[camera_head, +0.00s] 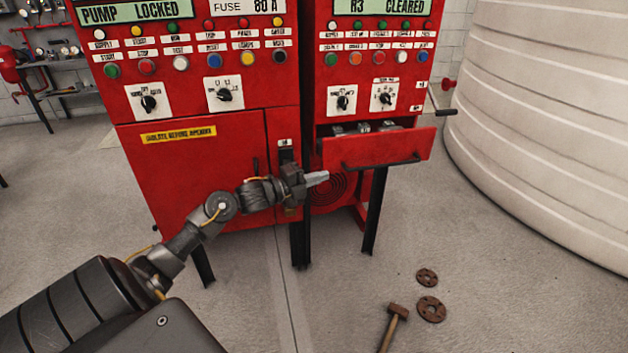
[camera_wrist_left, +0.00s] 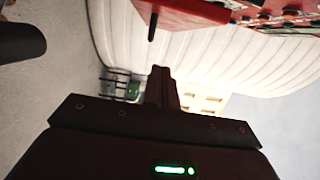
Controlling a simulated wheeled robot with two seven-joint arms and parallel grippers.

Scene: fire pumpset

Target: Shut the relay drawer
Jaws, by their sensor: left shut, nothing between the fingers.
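The red relay drawer (camera_head: 400,150) stands pulled out of the right-hand red cabinet, with a dark bar handle (camera_head: 382,163) across its front. Metal-looking parts show inside it. My left gripper (camera_head: 318,178) is shut and empty, just left of the drawer front and slightly lower than the handle; I cannot tell whether it touches anything. In the left wrist view the closed fingers (camera_wrist_left: 161,82) point up the picture. A red panel (camera_wrist_left: 185,12), which looks like the drawer, with a dark bar (camera_wrist_left: 152,27), lies beyond them. My right gripper is not in view.
The left red cabinet (camera_head: 205,190) stands beside the drawer. A large pale ribbed tank (camera_head: 550,130) is on the right, near a crank handle (camera_head: 445,110). A hammer (camera_head: 396,318) and two rusty flanges (camera_head: 431,309) lie on the floor. The floor before the drawer is otherwise clear.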

